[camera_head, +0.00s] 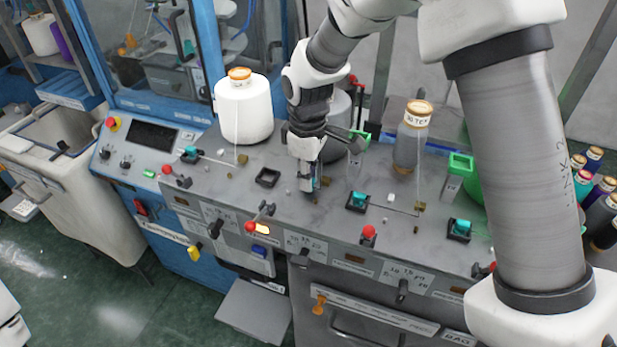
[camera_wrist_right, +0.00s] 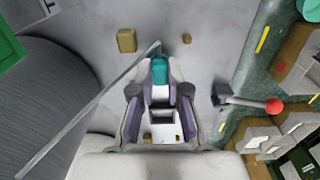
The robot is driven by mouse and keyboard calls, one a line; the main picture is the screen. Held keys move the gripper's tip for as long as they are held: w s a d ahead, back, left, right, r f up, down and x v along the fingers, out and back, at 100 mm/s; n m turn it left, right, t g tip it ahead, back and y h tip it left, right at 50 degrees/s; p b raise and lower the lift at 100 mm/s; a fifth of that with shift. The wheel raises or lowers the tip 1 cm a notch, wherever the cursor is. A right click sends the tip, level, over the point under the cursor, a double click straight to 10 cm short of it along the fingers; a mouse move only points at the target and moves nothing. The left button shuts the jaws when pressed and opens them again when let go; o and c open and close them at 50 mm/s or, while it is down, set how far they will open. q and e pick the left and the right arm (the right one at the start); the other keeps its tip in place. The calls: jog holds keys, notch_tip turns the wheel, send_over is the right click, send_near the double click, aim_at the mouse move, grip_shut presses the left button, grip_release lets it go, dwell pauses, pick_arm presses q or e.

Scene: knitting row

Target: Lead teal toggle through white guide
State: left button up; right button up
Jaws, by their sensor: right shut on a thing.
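I cannot clearly make out the white guide in either view. My left gripper is not in view.
An empty black square socket (camera_head: 267,178) lies left of the gripper. Other teal toggles sit in black bases (camera_head: 358,202) to the right. A white yarn cone (camera_head: 243,108) and a grey cone (camera_head: 410,140) stand nearby. Red-knobbed levers (camera_head: 262,214) line the front edge.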

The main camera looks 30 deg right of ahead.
jog(key=shift+w+a, duration=0.1)
jog(key=shift+w+a, duration=1.9)
jog(key=shift+w, duration=0.3)
